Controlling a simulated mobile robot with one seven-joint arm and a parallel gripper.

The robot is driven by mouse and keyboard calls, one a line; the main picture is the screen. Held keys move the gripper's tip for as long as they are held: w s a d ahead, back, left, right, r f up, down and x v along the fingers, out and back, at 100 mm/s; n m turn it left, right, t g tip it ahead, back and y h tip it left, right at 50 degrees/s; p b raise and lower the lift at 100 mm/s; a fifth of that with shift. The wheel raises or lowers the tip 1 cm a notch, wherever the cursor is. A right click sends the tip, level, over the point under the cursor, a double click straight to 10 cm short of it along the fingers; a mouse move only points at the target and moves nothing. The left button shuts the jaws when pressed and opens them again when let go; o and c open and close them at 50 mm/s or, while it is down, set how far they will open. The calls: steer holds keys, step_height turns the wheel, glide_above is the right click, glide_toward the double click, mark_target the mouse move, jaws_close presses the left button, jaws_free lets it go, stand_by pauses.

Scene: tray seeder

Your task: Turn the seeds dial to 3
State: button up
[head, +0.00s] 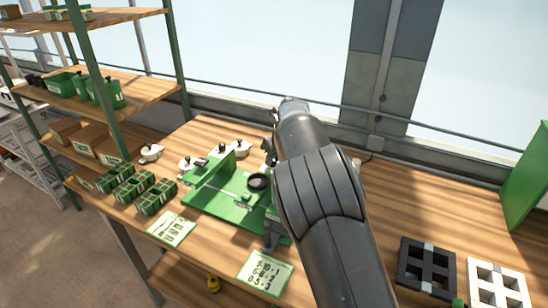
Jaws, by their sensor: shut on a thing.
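The green tray seeder (238,208) stands on the wooden bench, left of my arm, with a black round cup (259,182) on it. My arm crosses the middle of the view and covers the seeder's right side. Only a grey part of my gripper (272,238) shows, low at the seeder's front right corner. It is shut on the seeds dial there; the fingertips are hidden. The dial's face, pointer and setting cannot be seen. A card (265,271) in front of the seeder reads about 9-10 = 1, 6-8 = 2, 0-5 = 3.
Several white pots with black knobs (188,163) stand behind the seeder. Green seed packs (150,195) and another card (172,229) lie to its left. A black tray (428,266) and a white tray (497,285) lie at right.

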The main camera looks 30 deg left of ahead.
steer(key=m, duration=0.2)
steer(key=m+t+h, duration=0.1)
steer(key=m, duration=0.2)
steer(key=shift+s+a+t, duration=0.1)
steer(key=shift+s+t, duration=0.1)
steer(key=shift+t, duration=0.1)
steer(key=m+h, duration=0.1)
steer(key=m, duration=0.1)
steer(key=m+h, duration=0.1)
steer(key=m, duration=0.2)
steer(key=shift+a+t, duration=0.15)
steer(key=shift+t, duration=0.25)
steer(key=m+h, duration=0.2)
steer(key=m, duration=0.3)
steer(key=shift+a+m, duration=0.1)
steer(key=shift+m, duration=0.3)
steer(key=m+h, duration=0.1)
steer(key=m, duration=0.1)
steer(key=m+h, duration=0.1)
steer(key=m, duration=0.2)
steer(key=shift+a+m+g, duration=0.15)
steer(key=shift+m+g, duration=0.15)
steer(key=shift+g, duration=0.1)
steer(key=o, duration=1)
